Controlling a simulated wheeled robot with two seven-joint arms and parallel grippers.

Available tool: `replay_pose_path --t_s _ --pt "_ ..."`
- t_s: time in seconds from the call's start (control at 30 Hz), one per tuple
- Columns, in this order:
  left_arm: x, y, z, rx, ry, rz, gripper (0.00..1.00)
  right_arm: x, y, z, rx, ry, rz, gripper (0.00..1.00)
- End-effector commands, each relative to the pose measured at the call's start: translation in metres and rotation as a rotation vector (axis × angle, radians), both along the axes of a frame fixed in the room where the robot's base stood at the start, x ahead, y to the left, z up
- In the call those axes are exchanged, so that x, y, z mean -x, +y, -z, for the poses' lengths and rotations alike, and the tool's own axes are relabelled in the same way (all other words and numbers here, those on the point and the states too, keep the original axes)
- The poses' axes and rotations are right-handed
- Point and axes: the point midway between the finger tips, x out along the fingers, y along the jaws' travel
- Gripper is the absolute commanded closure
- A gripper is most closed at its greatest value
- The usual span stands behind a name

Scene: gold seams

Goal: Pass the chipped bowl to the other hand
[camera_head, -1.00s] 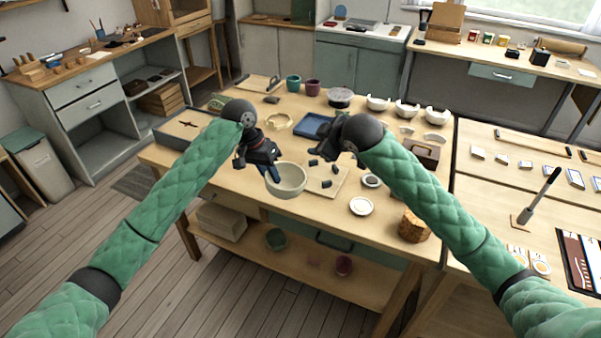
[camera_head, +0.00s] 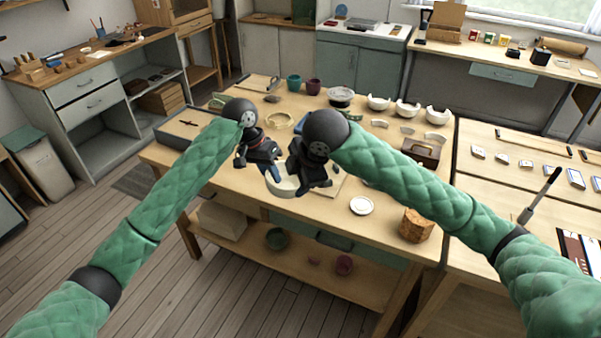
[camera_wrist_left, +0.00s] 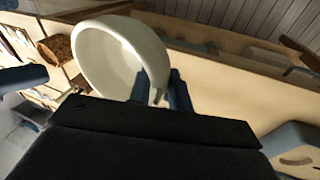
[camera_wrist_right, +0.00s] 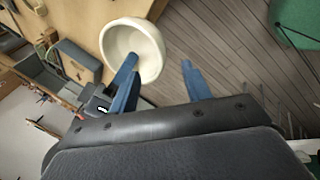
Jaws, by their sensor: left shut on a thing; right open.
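The cream bowl (camera_head: 284,187) hangs above the front part of the worktable, partly hidden in the head view by my right gripper. My left gripper (camera_head: 276,173) is shut on the bowl's rim; in the left wrist view the fingers (camera_wrist_left: 165,90) pinch the wall of the bowl (camera_wrist_left: 108,55). My right gripper (camera_head: 312,186) is open at the bowl's right side. In the right wrist view its blue fingers (camera_wrist_right: 160,82) are spread, with the left finger overlapping the rim of the bowl (camera_wrist_right: 133,48); contact cannot be told. I cannot make out a chip.
White bowls (camera_head: 407,109) and teal and plum cups (camera_head: 294,83) stand at the back. The table's front edge lies just below the bowl.

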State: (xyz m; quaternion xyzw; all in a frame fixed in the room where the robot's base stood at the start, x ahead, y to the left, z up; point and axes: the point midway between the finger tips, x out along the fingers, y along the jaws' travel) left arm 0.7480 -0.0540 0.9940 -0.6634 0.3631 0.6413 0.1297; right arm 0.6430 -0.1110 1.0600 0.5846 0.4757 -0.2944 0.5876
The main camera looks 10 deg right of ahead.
Motion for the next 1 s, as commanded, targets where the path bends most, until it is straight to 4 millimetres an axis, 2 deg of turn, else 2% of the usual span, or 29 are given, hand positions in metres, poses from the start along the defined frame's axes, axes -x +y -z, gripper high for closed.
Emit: replay_pose_path --t_s 0.2,0.5,0.7,1.0 --pt "0.0 0.0 0.0 0.001 -0.001 0.0 1.0 -0.013 0.008 0.033 -0.001 0.004 0.002 0.52" --pt "0.0 0.0 -0.001 0.001 -0.001 0.0 1.0 -0.029 0.016 0.069 -0.001 0.002 0.001 0.52" --pt "0.0 0.0 -0.001 0.001 -0.001 0.0 1.0 -0.034 0.019 0.081 -0.001 -0.001 0.001 0.52" --pt "0.0 0.0 0.0 0.001 -0.001 0.0 1.0 -0.035 0.019 0.082 -0.001 -0.001 0.001 0.52"
